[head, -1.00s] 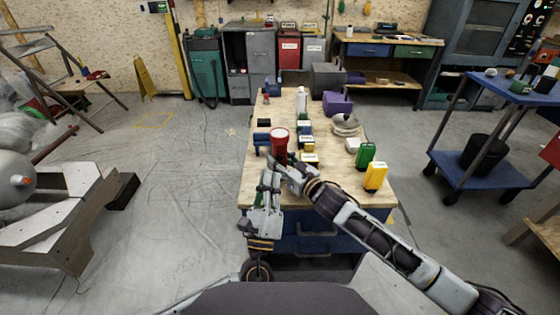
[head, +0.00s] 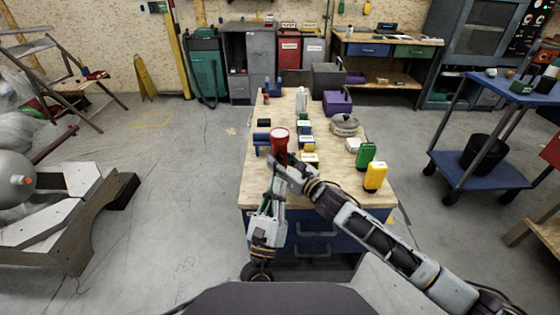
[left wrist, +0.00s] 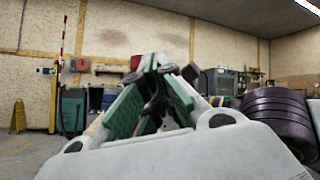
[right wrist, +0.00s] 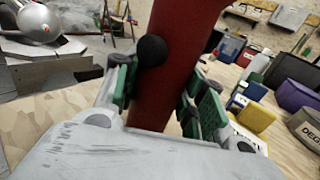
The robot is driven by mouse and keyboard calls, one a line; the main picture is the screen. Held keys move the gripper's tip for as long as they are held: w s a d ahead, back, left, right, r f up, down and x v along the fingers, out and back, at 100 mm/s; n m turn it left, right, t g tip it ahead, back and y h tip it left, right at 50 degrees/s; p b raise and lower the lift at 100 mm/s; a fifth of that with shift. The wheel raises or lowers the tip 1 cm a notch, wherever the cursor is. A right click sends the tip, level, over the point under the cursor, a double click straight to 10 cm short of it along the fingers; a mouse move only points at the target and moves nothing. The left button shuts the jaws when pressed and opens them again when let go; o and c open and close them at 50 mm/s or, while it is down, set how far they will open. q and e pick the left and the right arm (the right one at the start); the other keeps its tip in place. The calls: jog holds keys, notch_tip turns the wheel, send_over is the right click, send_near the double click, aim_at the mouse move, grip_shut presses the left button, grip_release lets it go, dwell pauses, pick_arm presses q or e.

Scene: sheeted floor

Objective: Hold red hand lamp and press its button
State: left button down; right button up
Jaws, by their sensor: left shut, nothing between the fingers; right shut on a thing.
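The red hand lamp (head: 279,137) is upright above the near part of the wooden workbench (head: 256,190). My right gripper (head: 282,158) is shut on its red body, which also shows in the right wrist view (right wrist: 180,62). A round black button (right wrist: 151,50) faces the right wrist camera, between the fingers. My left gripper (head: 274,172) is shut and empty, just below and left of the lamp, pointing up. In the left wrist view its green-padded fingers (left wrist: 155,85) meet at the tips.
A yellow container (head: 375,177) and a green one (head: 365,156) stand on the bench's right side. Several small boxes lie mid-bench, with a blue item (head: 262,140) left of the lamp. A blue cart (head: 505,92) stands at the right.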

pick_arm(q)
send_near(281, 146)
jog(key=shift+x, duration=2.05)
jog(key=shift+w, duration=0.35)
